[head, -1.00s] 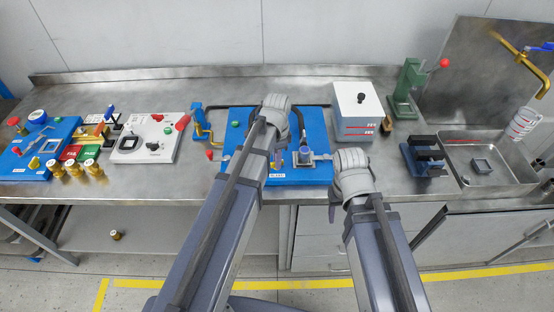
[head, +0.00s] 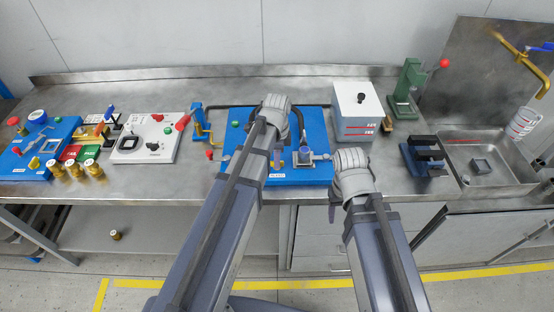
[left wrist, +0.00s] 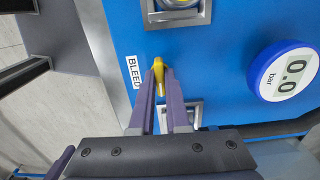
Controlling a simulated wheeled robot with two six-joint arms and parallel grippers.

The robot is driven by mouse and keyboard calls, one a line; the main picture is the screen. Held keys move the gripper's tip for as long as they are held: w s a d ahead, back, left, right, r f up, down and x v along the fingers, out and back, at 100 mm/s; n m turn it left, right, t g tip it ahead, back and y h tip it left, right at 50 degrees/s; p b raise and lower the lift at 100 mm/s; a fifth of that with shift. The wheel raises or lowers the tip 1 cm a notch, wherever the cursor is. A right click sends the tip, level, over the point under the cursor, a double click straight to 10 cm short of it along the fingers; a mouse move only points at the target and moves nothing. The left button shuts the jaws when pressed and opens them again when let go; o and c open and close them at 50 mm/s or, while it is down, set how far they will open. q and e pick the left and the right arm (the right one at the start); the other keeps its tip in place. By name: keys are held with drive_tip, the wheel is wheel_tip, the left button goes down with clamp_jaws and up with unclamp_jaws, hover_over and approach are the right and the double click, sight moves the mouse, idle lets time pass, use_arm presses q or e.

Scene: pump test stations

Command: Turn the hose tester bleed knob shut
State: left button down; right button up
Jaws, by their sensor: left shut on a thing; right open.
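The hose tester is a blue panel (head: 300,178) in the middle of the bench. Its yellow bleed knob (left wrist: 158,72) shows in the left wrist view beside the white BLEED label (left wrist: 134,72). The knob's bar points along my fingers, roughly up and down in that view. My left gripper (left wrist: 160,78) is shut on the bleed knob, one finger on each side. In the head view my left gripper (head: 277,162) is low over the panel's front part and hides the knob. My right gripper (head: 345,170) is open over the bench's front edge, right of the panel; its fingertips are hard to see.
A round gauge (left wrist: 285,72) reads 0.0 bar. A white box (head: 358,112) is behind my right gripper. Left are a white panel (head: 130,152) and several brass pieces (head: 75,171).

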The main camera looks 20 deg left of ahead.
use_arm(q)
drive_tip(key=c, duration=0.9)
unclamp_jaws()
drive_tip(key=shift+r, duration=0.1)
wheel_tip(320, 180, up, 8)
drive_tip(key=p, duration=0.8)
drive_tip(key=shift+f, duration=0.2)
